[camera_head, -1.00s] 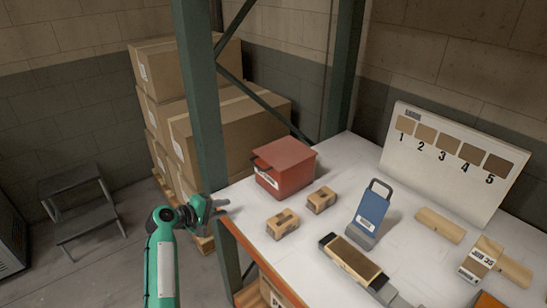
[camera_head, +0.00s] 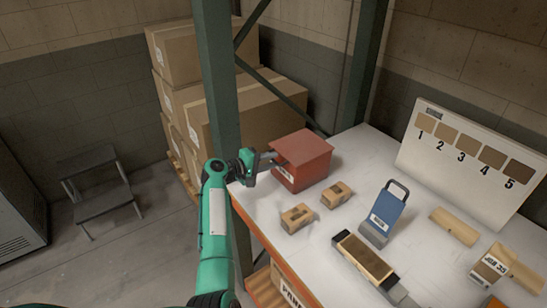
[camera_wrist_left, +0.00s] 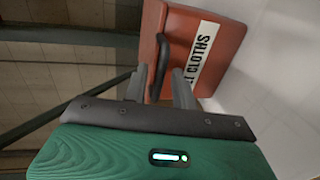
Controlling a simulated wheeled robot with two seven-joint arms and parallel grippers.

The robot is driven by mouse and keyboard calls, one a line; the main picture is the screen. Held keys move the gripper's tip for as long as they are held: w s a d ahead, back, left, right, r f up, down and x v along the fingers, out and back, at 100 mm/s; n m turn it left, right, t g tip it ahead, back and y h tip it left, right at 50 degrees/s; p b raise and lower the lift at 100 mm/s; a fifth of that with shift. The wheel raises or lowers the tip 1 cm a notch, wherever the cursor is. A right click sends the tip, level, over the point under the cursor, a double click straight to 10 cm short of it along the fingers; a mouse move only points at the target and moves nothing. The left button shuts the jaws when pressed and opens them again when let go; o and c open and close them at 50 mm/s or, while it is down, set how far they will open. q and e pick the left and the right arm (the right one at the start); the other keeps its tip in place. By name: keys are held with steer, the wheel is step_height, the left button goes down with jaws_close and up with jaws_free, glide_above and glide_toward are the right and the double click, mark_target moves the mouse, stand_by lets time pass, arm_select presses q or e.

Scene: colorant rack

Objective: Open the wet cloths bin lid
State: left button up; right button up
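The red wet cloths bin (camera_head: 311,172) stands at the table's back left corner with its red lid (camera_head: 304,147) down. In the left wrist view the bin's label (camera_wrist_left: 197,62) reads "T CLOTHS", partly hidden by a finger. A dark lid handle (camera_wrist_left: 163,58) sticks out beside it. My left gripper (camera_head: 270,158) is at the bin's left front side. In the left wrist view its two grey fingers (camera_wrist_left: 158,82) are apart, with the handle reaching into the gap between them. I cannot tell whether they touch it. My right gripper is not in view.
A green rack post (camera_head: 214,70) stands just behind my left arm. A numbered colour board (camera_head: 470,160) leans at the back. Stacked cartons (camera_head: 240,125) stand behind.

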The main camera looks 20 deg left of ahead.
arm_select(q)
steer(key=shift+x, duration=0.8)
steer(key=shift+w+d+f, duration=0.1)
steer(key=shift+w, duration=0.1)
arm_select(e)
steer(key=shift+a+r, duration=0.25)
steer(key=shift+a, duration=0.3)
arm_select(q)
jaws_close()
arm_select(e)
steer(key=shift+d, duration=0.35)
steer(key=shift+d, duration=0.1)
